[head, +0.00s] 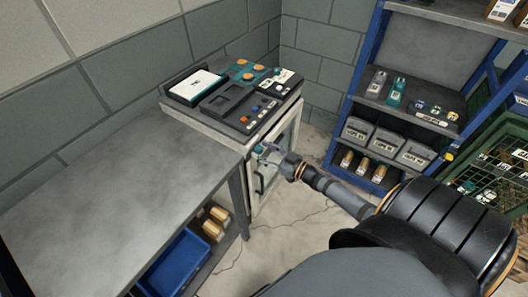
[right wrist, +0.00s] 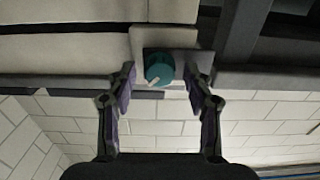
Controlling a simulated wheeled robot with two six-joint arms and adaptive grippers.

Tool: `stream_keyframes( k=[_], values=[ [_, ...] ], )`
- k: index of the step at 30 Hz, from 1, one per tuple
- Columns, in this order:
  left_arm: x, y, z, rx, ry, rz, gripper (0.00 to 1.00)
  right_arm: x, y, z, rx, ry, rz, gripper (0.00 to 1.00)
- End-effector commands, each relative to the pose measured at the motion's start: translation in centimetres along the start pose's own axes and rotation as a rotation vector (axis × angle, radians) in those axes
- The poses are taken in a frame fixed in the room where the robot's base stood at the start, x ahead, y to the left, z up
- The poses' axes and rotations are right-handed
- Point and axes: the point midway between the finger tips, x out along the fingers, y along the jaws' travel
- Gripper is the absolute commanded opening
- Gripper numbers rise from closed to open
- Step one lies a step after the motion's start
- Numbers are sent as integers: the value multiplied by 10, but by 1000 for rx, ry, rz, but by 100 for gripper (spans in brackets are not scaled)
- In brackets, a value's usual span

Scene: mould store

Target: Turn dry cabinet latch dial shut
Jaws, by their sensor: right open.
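The dry cabinet (head: 225,137) is a pale box with a glass door and a dark handle, at the end of the grey bench in the head view. Its latch dial (right wrist: 158,67) is a round teal knob on a pale plate in the right wrist view. A white pointer mark on it points down and left. My right gripper (right wrist: 160,82) is open, with one finger on either side of the dial; contact cannot be told. In the head view this gripper (head: 268,153) is at the cabinet's upper front and mostly hides the dial. My left gripper is out of view.
A console (head: 235,90) with buttons and a white pad sits on the cabinet. The grey bench (head: 110,180) at left is bare, with a blue bin (head: 174,262) below. A blue-framed shelf (head: 418,120) and green crate (head: 500,160) stand right. Some floor is clear before the cabinet.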

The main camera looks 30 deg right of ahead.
Motion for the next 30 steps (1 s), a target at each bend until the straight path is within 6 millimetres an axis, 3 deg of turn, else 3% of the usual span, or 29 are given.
stream_keyframes(
  k=[5, 17, 30],
  values=[
    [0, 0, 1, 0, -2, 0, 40, 0, 0, 0, 0, -1, 0, 52],
    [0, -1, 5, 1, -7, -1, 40, 0, 0, 0, 0, 0, 0, 0],
    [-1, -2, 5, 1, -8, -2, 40, 0, 0, 0, -103, 0, 0, 0]
  ],
)
